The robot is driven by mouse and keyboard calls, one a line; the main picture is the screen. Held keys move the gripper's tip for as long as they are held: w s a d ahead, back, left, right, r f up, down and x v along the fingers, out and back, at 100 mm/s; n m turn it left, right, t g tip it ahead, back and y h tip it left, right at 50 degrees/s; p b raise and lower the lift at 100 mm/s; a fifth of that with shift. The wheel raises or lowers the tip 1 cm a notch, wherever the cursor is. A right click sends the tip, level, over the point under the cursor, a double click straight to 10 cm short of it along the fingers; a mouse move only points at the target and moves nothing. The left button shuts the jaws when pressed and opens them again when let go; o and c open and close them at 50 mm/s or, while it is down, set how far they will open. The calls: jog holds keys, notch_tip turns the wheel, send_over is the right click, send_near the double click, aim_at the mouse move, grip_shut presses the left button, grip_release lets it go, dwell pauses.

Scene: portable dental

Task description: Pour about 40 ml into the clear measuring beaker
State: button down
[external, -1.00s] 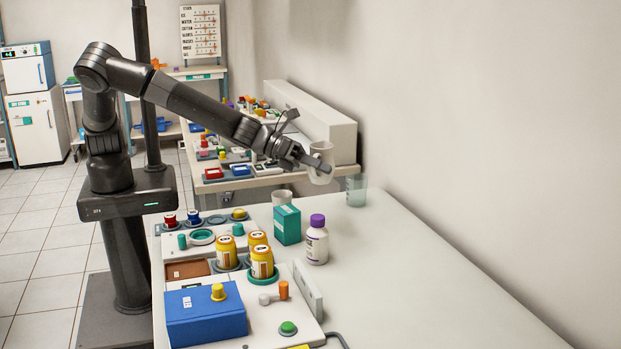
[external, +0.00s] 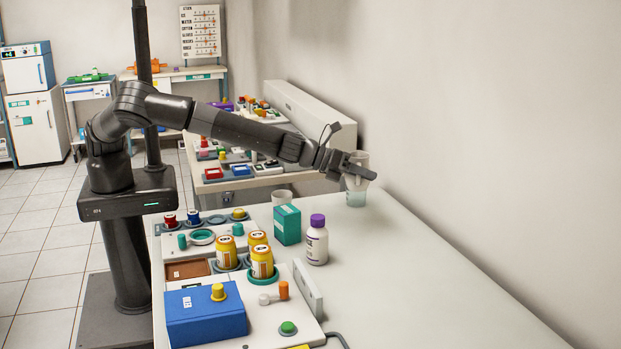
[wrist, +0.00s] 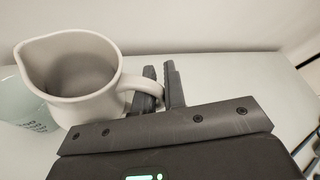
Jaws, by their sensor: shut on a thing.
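A white pouring jug (wrist: 78,68) with a spout and a side handle is held by my gripper (wrist: 160,88), which is shut on its handle. In the external view the jug (external: 361,158) is partly hidden by my gripper (external: 352,172). The clear measuring beaker (external: 356,197) stands on the white counter, just below the jug. In the wrist view the beaker (wrist: 20,110) is pale green with printed marks, partly hidden behind the jug. The jug looks nearly upright. I see no stream, and the levels in the jug and beaker cannot be read.
A white cup (external: 282,198) and a teal box (external: 287,225) stand left of the beaker. A white bottle with a purple cap (external: 317,243) is nearer. Amber jars (external: 262,263) and a blue box (external: 206,314) sit further front-left. The counter's right side is clear.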

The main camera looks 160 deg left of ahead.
aim_at(356, 163)
notch_tip(356, 163, down, 8)
jog(key=shift+r, duration=0.1)
dwell(0.4)
jog(key=shift+s+a+r+n+t, duration=0.3)
jog(key=shift+s+r+n+t, duration=0.1)
jog(key=shift+s+r+n, duration=0.15)
jog(key=shift+n+t, duration=0.5)
jog(key=shift+n, duration=0.35)
jog(key=r, duration=0.2)
jog(key=s+r, duration=0.1)
jog(key=r, duration=0.2)
jog(key=s+a+r, duration=0.1)
jog(key=r, duration=0.1)
jog(key=shift+r, duration=0.3)
jog(key=s+r+n, duration=0.1)
jog(key=s+a+r+n+t, duration=0.1)
jog(key=s+n+p, duration=0.1)
jog(key=s+n, duration=0.1)
jog(key=shift+s+a+r+t+h, duration=0.1)
jog(key=shift+a+r+t+h, duration=0.25)
jog(key=shift+r+t+h, duration=0.05)
jog(key=shift+s+a+r+n+t+p, duration=0.2)
jog(key=shift+s+r+n+t+p, duration=0.15)
jog(key=shift+r+n, duration=0.3)
jog(key=shift+s+n, duration=0.15)
jog(key=shift+n, duration=0.1)
